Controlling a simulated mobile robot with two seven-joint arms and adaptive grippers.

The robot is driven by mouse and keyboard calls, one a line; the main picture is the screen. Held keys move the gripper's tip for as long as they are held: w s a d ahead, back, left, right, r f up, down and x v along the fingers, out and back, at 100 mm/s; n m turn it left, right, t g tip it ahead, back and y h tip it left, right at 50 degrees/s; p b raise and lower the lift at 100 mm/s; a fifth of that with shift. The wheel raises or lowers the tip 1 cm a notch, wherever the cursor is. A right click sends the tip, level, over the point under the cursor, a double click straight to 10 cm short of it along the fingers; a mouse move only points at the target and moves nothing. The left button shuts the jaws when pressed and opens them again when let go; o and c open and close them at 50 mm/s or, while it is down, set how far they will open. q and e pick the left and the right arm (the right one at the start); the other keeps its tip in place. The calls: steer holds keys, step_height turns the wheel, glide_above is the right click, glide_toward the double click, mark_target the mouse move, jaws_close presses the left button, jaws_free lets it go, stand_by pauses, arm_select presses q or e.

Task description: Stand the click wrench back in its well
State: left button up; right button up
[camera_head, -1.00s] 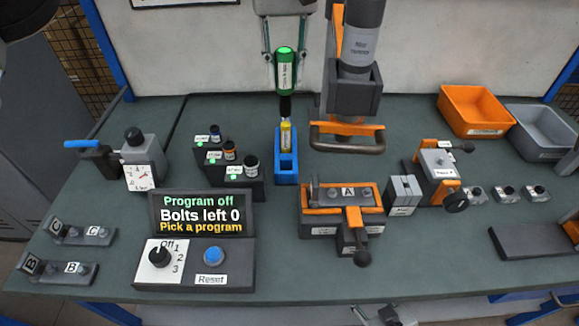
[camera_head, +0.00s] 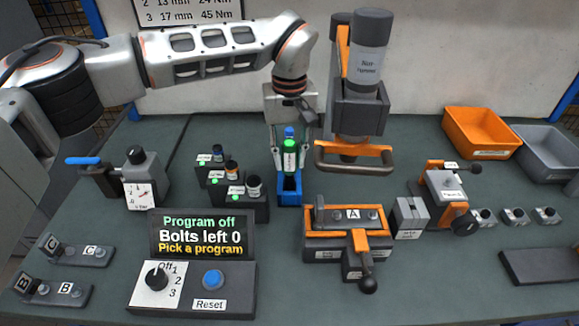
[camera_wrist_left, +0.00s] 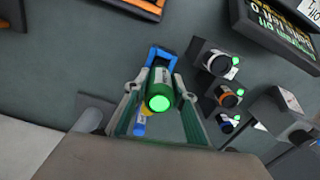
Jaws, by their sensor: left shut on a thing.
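The click wrench (camera_head: 290,157) has a green handle and is upright in the head view. My left gripper (camera_head: 289,145) is shut on the handle. The blue well (camera_head: 290,190) is directly under it; the black shaft is not visible, and the lower part appears to be inside the well. In the left wrist view the round green end (camera_wrist_left: 160,102) is between the two fingers, with the blue well (camera_wrist_left: 160,55) beyond. A blue and yellow tool (camera_wrist_left: 140,122) stands close behind the wrench; its blue top (camera_head: 289,131) shows in the head view. My right gripper is not in view.
A stepped rack with several small dark sockets (camera_head: 231,175) stands just left of the well. A nut runner (camera_head: 362,90) with an orange-framed handle hangs close on the right. The clamp fixture (camera_head: 347,230) and the control box (camera_head: 190,287) are nearer the front.

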mark_target(290, 168)
arm_select(q)
steer(key=shift+f, duration=1.6)
steer(key=shift+f, duration=0.15)
steer(key=o, duration=1.1)
step_height(290, 168, up, 12)
steer(key=shift+r, duration=0.15)
steer(key=shift+s, duration=0.1)
